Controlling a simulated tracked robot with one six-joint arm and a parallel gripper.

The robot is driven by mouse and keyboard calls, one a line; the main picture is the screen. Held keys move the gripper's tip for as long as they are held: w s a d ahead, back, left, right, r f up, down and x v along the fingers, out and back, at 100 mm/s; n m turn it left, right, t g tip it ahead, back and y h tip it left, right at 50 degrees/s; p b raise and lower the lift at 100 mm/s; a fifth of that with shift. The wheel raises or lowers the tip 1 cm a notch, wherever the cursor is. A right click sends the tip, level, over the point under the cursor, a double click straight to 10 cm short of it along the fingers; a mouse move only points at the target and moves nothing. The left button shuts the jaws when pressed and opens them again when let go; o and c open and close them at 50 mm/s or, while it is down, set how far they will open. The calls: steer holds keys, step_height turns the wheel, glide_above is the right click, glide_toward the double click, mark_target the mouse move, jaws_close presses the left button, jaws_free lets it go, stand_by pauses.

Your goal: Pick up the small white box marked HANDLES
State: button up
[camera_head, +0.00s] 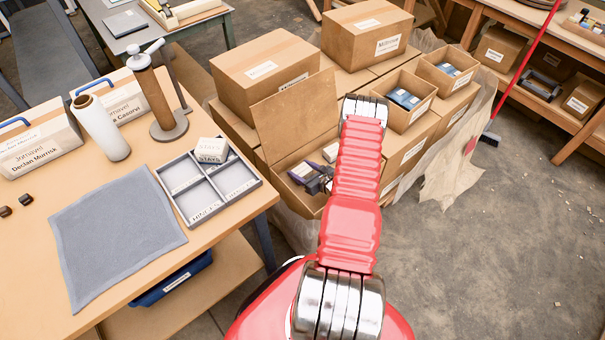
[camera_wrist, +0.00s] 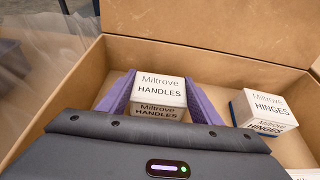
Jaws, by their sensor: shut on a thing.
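The small white box marked HANDLES (camera_wrist: 158,92) is between the two purple fingers of my gripper (camera_wrist: 160,104) in the wrist view. The fingers are shut on its left and right sides, and its printed top and front face show. It is inside an open cardboard box (camera_wrist: 215,50); whether it touches the bottom I cannot tell. In the head view my gripper (camera_head: 318,184) is down in the open cardboard box (camera_head: 292,106), partly hidden by my red arm. The HANDLES box cannot be made out there.
A white box marked HINGES (camera_wrist: 264,110) lies to the right in the same carton. The carton's raised flap and walls surround my gripper. Closed cartons (camera_head: 264,70) stand behind. A grey compartment tray (camera_head: 208,186) with a STAYS box sits on the table to the left.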

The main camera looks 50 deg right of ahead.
mark_target(301, 169)
steer(key=shift+r, duration=0.15)
step_height(301, 169, up, 9)
steer(key=shift+r, duration=0.35)
stand_by(0.5)
